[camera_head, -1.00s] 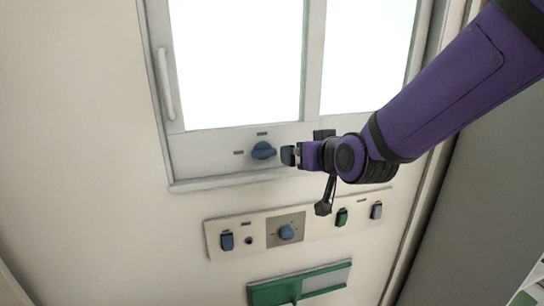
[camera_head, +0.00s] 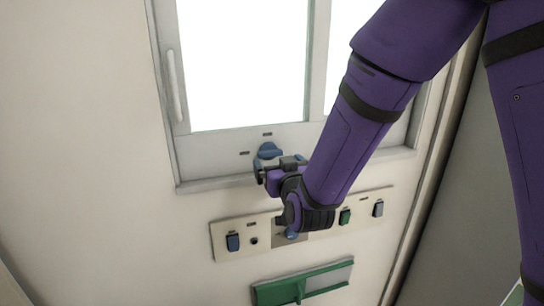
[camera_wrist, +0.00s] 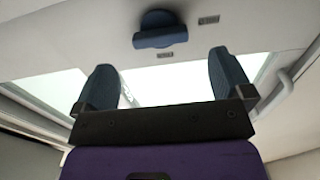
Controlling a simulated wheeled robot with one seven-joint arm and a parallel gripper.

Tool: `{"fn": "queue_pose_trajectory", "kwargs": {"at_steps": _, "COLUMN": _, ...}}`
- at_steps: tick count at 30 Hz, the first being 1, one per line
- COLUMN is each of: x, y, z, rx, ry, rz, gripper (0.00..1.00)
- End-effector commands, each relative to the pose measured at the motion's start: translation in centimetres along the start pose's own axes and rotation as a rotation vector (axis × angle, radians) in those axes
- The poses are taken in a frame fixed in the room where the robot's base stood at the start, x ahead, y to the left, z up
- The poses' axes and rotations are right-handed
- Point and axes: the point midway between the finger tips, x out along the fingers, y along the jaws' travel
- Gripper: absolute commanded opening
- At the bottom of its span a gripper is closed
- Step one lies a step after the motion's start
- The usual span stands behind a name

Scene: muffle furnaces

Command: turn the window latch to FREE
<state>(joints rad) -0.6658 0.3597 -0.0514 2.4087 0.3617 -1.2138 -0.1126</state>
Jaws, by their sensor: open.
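The window latch is a blue knob (camera_head: 269,150) on the lower rail of the window frame, with small dark label marks above it and to its left. In the wrist view the latch (camera_wrist: 160,30) shows beyond the fingertips, between them and higher in the picture. My gripper (camera_wrist: 166,80) is open and empty, its two dark blue fingers well apart. In the head view my gripper (camera_head: 266,172) is just below the latch and partly covers its lower side. I cannot tell whether a finger touches it. The label words are too small to read.
A panel (camera_head: 218,240) with switches and a knob sits below the window, partly hidden by my arm. A green-edged holder (camera_head: 300,285) is below that. A vertical handle (camera_head: 175,85) is on the window's left side. The wall at left is clear.

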Motion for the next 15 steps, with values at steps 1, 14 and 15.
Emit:
{"fn": "queue_pose_trajectory", "kwargs": {"at_steps": 1, "x": 1.0, "y": 0.1, "z": 0.0, "rx": 0.000, "ry": 0.001, "rz": 0.002, "gripper": 0.98}}
{"fn": "queue_pose_trajectory", "kwargs": {"at_steps": 14, "x": 5.6, "y": 0.0, "z": 0.0, "rx": 0.000, "ry": 0.000, "rz": 0.000, "gripper": 0.98}}
{"fn": "queue_pose_trajectory", "kwargs": {"at_steps": 15, "x": 5.7, "y": 0.0, "z": 0.0, "rx": 0.000, "ry": 0.000, "rz": 0.000, "gripper": 0.98}}
